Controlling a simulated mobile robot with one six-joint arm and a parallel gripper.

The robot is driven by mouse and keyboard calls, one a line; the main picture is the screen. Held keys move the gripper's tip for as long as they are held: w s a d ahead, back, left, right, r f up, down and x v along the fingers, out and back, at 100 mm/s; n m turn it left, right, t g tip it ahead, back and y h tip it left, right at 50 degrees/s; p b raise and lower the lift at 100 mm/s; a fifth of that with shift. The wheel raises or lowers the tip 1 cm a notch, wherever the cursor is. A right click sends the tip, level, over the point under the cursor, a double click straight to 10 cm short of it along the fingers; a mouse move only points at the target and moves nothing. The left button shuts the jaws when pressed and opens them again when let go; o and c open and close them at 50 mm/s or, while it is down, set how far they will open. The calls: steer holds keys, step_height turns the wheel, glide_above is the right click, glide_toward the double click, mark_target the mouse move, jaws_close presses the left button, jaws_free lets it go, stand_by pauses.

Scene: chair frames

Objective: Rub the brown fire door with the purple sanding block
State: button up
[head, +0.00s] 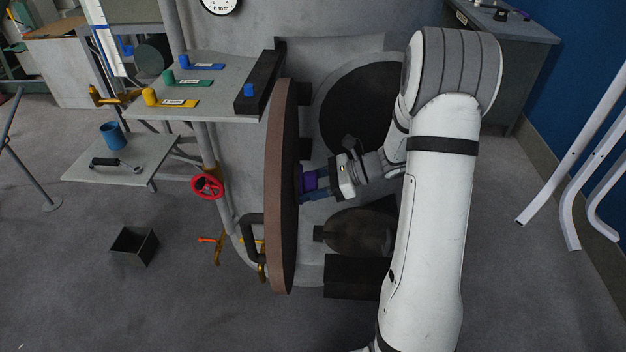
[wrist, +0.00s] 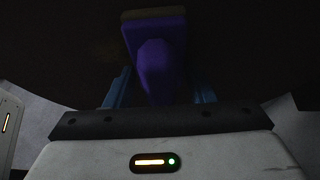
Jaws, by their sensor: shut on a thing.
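The brown fire door (head: 281,190) stands open, seen nearly edge-on in the middle of the head view. Its dark face (wrist: 60,50) fills the upper part of the wrist view. My gripper (head: 314,184) is to the right of the door and points left at its face. It is shut on the purple sanding block (head: 308,180). In the wrist view the block (wrist: 155,50) sits between the blue fingers, with its handle toward me and its flat pad at the door. The block looks to be at or against the door face; exact contact is hidden in shadow.
A round dark opening (head: 366,108) is in the grey boiler behind the door. A dark tank-like object (head: 360,231) and a dark box (head: 355,277) are low behind my arm. A shelf (head: 210,85) with coloured pegs adjoins the door's upper left. A red handwheel (head: 207,187) is left of the door.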

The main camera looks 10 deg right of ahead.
steer(key=shift+s+a, duration=0.35)
steer(key=shift+s, duration=0.85)
steer(key=shift+s+a, duration=0.3)
steer(key=shift+s, duration=0.95)
steer(key=shift+s+a, duration=0.35)
steer(key=shift+s, duration=0.85)
steer(key=shift+a+r+p, duration=0.1)
steer(key=shift+r+p, duration=0.6)
steer(key=shift+r, duration=0.25)
steer(key=shift+w+d+f+p, duration=0.1)
steer(key=shift+w+d+p, duration=0.25)
steer(key=shift+w, duration=2.05)
steer(key=shift+w+d+r+p, duration=0.1)
steer(key=shift+w+d+p, duration=0.2)
steer(key=shift+w, duration=2.1)
steer(key=shift+w+d+f+p, duration=0.15)
steer(key=shift+w+d, duration=0.25)
steer(key=shift+w, duration=2)
steer(key=s+d, duration=0.1)
steer(key=d, duration=0.5)
steer(key=shift+s+p, duration=0.15)
steer(key=shift+p, duration=0.2)
steer(key=shift+s+d, duration=0.15)
steer(key=shift+d, duration=0.55)
steer(key=shift+s+d, duration=0.15)
steer(key=shift+d, duration=0.55)
